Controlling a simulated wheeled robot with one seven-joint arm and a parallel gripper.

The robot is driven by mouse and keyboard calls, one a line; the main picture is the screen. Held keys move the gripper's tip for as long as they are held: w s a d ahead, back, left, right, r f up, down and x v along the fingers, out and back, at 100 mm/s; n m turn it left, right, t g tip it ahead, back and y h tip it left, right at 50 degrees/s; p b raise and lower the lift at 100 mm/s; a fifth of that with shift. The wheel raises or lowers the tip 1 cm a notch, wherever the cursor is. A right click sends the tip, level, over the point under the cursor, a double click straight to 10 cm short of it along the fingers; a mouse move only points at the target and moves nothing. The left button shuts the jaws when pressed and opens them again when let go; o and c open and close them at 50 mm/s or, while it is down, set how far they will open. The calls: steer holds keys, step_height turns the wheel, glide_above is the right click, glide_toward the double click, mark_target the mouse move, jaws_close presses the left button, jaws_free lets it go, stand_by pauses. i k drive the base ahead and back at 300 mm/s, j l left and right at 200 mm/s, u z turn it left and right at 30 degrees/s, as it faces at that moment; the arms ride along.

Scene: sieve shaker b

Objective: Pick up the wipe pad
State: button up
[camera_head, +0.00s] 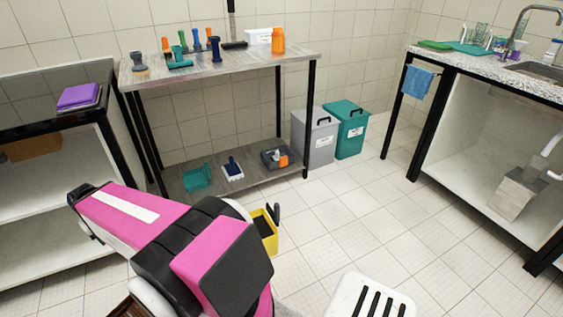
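I cannot tell for sure which thing is the wipe pad. A green flat pad (435,45) lies on the speckled sink counter at the right, beside a teal mat (468,48). A blue cloth (417,82) hangs at the sink counter's left edge. My pink and black arm fills the lower left of the head view. My gripper is not in view, and none of these things is seen held.
A tool table (295,57) with brushes and an orange bottle (278,40) stands at the back. Grey (315,137) and teal (350,130) bins stand beside it. A yellow bin (268,233) is behind my arm. The tiled floor (370,215) right of centre is mostly clear.

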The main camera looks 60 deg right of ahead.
mark_target(276, 157)
steer(key=k+z, duration=0.5)
steer(key=l+z, duration=0.1)
steer(key=z, duration=0.3)
steer(key=l+z, duration=0.15)
steer(key=z, duration=0.3)
steer(key=j+z, duration=0.15)
steer(key=z, duration=0.2)
steer(key=i+j+z, duration=0.1)
steer(key=z, duration=0.2)
steer(key=l, duration=1.45)
steer(key=i+l, duration=0.1)
steer(key=l, duration=0.25)
steer(key=i+l, duration=0.15)
steer(key=l, duration=0.15)
steer(key=i+l, duration=0.1)
steer(key=l, duration=0.25)
steer(key=i+l, duration=0.1)
steer(key=l, duration=0.2)
steer(key=i+j, duration=0.1)
steer(key=i, duration=0.85)
steer(key=i+j, duration=0.35)
steer(key=i+l, duration=0.4)
